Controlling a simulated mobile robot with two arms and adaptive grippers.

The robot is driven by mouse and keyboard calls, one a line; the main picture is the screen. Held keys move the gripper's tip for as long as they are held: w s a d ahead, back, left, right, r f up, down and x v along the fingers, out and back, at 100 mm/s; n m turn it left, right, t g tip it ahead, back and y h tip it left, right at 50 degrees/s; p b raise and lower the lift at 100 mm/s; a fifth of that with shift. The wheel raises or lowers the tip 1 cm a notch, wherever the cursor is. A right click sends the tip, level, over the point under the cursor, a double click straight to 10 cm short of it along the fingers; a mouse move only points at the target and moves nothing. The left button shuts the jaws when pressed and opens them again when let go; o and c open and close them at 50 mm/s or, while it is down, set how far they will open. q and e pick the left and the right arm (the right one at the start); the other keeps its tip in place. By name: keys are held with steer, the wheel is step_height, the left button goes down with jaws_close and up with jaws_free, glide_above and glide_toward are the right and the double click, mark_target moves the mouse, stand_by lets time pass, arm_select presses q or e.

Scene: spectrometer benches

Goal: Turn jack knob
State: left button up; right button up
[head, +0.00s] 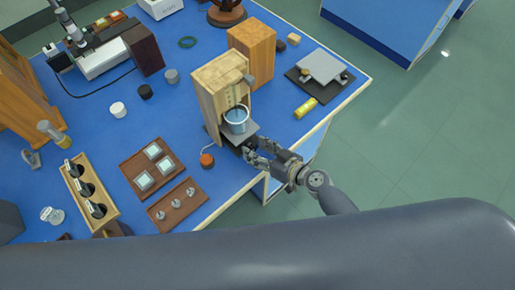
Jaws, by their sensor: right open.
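A wooden stand (209,90) with an open front stands near the table's front right edge. Inside it, a metal beaker (236,120) with blue contents sits on a dark platform (251,128), which looks like the top of a small jack. My right gripper (252,151) is open at the platform's front edge, low beside it. The jack's knob is not clear to see; the fingers cover that area, and I cannot tell whether they touch it. My left gripper is not in view.
An orange-red round piece (207,160) on a cord lies left of the stand. Wooden trays (133,164) with small parts lie further left. A wooden block (263,50) stands behind, and a yellow cylinder (305,107) lies to the right.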

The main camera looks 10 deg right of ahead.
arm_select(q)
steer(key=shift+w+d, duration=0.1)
arm_select(e)
steer(key=v, duration=1.1)
steer(key=shift+s+d, duration=0.25)
steer(key=shift+s, duration=0.1)
steer(key=shift+r, duration=0.15)
